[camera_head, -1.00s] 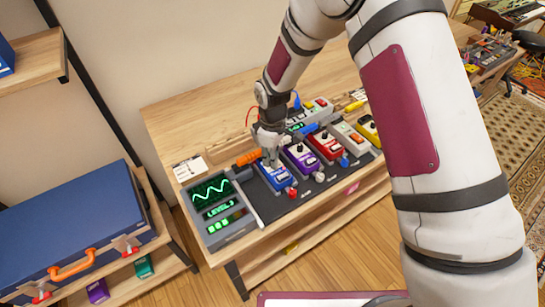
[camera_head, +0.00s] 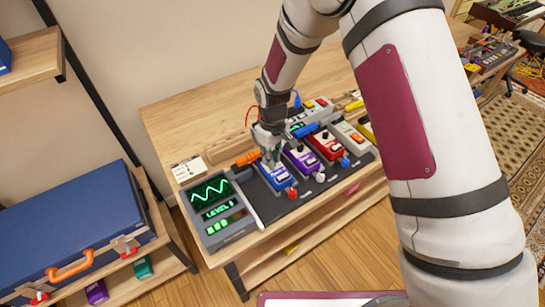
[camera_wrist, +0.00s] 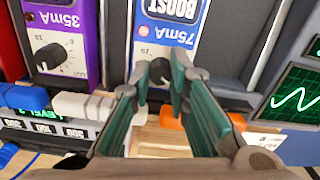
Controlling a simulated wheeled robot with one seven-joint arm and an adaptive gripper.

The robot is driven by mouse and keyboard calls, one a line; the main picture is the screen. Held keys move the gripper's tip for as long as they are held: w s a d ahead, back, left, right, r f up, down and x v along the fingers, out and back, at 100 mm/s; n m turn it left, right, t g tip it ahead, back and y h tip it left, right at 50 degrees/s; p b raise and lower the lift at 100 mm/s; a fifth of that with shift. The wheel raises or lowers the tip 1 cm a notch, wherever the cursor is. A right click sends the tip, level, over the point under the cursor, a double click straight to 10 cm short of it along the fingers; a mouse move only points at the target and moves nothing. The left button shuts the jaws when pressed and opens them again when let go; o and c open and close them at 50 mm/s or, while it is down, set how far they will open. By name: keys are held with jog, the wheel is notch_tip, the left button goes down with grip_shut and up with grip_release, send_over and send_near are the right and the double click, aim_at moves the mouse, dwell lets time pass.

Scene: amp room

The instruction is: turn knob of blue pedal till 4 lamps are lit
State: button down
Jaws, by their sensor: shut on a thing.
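The blue pedal (camera_head: 279,182) stands on the dark board near the left end of the bench. It also shows in the wrist view (camera_wrist: 171,36), marked BOOST and 75mA. Its dark knob (camera_wrist: 159,82) sits between my fingertips. My gripper (camera_head: 270,158) points down over the pedal; in the wrist view its teal fingers (camera_wrist: 161,72) are closed around the knob and hide part of it. The display (camera_head: 210,214) left of the pedal shows a green wave and a LEVEL reading, apparently 3. Its lamp row (camera_head: 222,226) appears to have three lit green; the small lamps are hard to read.
A purple pedal (camera_head: 301,159) stands close to the right of the blue one, then a red pedal (camera_head: 326,145). An orange plug (camera_head: 247,158) lies behind the blue pedal. A blue case (camera_head: 75,225) rests on the left shelf.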

jog(key=shift+m, duration=0.6)
jog(key=c, duration=1.5)
grip_release()
notch_tip(320, 180, up, 12)
